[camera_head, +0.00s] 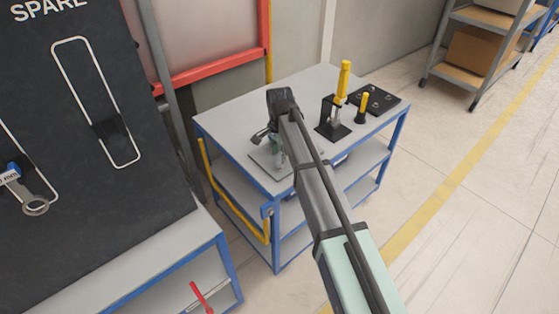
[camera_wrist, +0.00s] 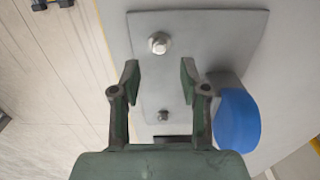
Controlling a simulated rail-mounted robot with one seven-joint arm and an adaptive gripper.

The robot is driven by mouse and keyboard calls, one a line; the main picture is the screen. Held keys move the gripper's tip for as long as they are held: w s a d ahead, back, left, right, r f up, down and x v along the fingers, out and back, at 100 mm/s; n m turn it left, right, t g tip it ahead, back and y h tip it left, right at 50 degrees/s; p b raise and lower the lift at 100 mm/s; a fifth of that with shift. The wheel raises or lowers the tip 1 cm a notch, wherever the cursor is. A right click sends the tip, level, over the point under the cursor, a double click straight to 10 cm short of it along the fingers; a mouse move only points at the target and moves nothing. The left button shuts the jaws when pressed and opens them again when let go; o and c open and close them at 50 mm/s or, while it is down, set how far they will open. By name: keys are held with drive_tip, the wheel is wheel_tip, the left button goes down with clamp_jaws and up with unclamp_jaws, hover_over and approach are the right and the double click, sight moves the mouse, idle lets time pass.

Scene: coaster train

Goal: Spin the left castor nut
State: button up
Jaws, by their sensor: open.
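A flat grey metal plate (camera_wrist: 235,32) lies on the grey cart top. One silver nut (camera_wrist: 160,43) stands on the plate beyond my fingertips in the wrist view. A second, smaller nut or bolt (camera_wrist: 163,115) shows between my fingers. I cannot tell which of the two is the left castor nut. My gripper (camera_wrist: 160,78) is open and empty, its fingers spread above the plate on either side of the line between the nuts. In the head view the plate (camera_head: 262,160) is partly hidden behind my arm, and the nuts cannot be made out.
A blue rounded object (camera_wrist: 237,120) is close to my right finger. On the cart (camera_head: 232,112), a yellow-handled tool on a black stand (camera_head: 341,95), a smaller yellow-handled piece (camera_head: 363,107) and a black plate (camera_head: 378,98) stand to the right. A dark tool board (camera_head: 75,150) is at left.

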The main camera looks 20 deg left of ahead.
sight(280, 166)
wheel_tip(280, 166, up, 8)
drive_tip(key=shift+f, duration=0.25)
